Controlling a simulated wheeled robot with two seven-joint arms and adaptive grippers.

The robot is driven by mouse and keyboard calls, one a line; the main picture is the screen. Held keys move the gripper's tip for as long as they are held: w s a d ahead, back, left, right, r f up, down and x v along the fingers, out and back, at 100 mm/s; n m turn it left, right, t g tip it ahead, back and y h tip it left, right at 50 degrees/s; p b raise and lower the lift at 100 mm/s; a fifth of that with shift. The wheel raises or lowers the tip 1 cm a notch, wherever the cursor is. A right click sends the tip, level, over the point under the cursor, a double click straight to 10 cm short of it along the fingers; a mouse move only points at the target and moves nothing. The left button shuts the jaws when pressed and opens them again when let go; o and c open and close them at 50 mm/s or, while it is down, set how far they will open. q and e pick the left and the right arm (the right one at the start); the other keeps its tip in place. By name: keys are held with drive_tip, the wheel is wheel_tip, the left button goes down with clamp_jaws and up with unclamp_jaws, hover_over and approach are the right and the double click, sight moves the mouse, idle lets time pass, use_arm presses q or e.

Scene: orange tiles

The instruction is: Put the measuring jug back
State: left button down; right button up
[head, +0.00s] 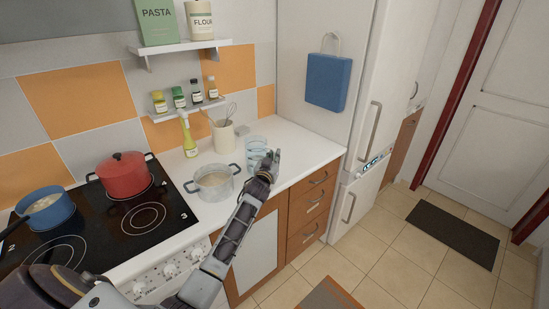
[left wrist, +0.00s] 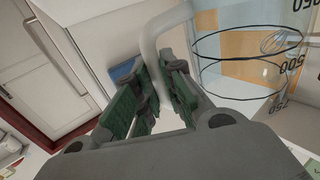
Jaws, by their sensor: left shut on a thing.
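The clear measuring jug (head: 255,147) is at the right part of the white counter, upright, beside the grey pot. My left gripper (head: 271,163) is at its right side. In the left wrist view the jug (left wrist: 245,78) shows dark rings and printed numbers. Its pale handle (left wrist: 157,42) runs down between the green-padded fingers of my left gripper (left wrist: 158,95), which are shut on it. I cannot tell whether the jug's base touches the counter; my gripper partly hides it. My right gripper is in neither view.
A grey pot (head: 214,183) stands left of the jug. A utensil crock with a whisk (head: 223,136) and an oil bottle (head: 188,138) stand behind. The hob (head: 110,215) holds a red pot (head: 124,177) and blue pan (head: 45,211). Free counter (head: 305,150) lies to the right.

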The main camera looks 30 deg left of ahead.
use_arm(q)
drive_tip(key=shift+f+b, duration=0.45)
drive_tip(key=shift+f, duration=0.1)
idle(0.5)
drive_tip(key=c, duration=1.4)
unclamp_jaws()
drive_tip(key=shift+c, duration=0.2)
drive_tip(key=shift+f, duration=0.1)
drive_tip(key=s+d, duration=0.2)
drive_tip(key=s, duration=0.9)
drive_tip(key=shift+s+d, duration=0.25)
drive_tip(key=shift+s, duration=0.15)
